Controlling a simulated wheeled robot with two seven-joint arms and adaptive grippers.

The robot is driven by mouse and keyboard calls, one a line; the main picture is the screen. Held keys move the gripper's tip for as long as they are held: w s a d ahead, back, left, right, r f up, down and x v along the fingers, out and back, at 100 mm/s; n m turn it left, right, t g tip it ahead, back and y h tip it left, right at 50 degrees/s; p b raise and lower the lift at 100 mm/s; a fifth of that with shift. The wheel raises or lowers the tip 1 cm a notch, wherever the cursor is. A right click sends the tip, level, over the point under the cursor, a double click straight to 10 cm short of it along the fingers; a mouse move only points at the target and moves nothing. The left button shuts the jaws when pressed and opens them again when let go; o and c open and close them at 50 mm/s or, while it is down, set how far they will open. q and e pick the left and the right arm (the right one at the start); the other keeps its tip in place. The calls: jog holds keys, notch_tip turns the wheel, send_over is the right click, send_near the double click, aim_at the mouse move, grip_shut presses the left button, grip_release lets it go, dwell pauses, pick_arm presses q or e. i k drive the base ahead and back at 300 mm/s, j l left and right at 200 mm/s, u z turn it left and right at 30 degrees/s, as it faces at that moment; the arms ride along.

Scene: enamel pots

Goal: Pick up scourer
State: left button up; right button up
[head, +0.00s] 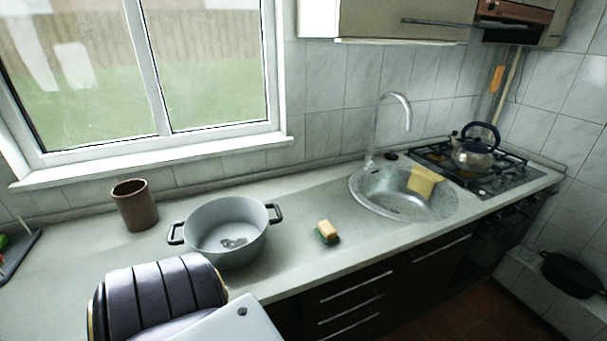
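The scourer (327,231) is a small block with a yellow sponge layer and a dark green layer. It lies on the grey countertop, to the right of a large grey enamel pot and left of the sink. Nothing touches or covers it. Neither of my grippers shows in the head view.
The two-handled pot (226,252) is open, with small roundish things inside. A brown cup (134,205) stands behind it at left. The sink (366,193) has a yellow cloth (424,181) on its rim. A kettle (472,154) stands on the hob. Counter around the scourer is clear.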

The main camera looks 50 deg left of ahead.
aim_at(325, 230)
jog(key=u, duration=1.5)
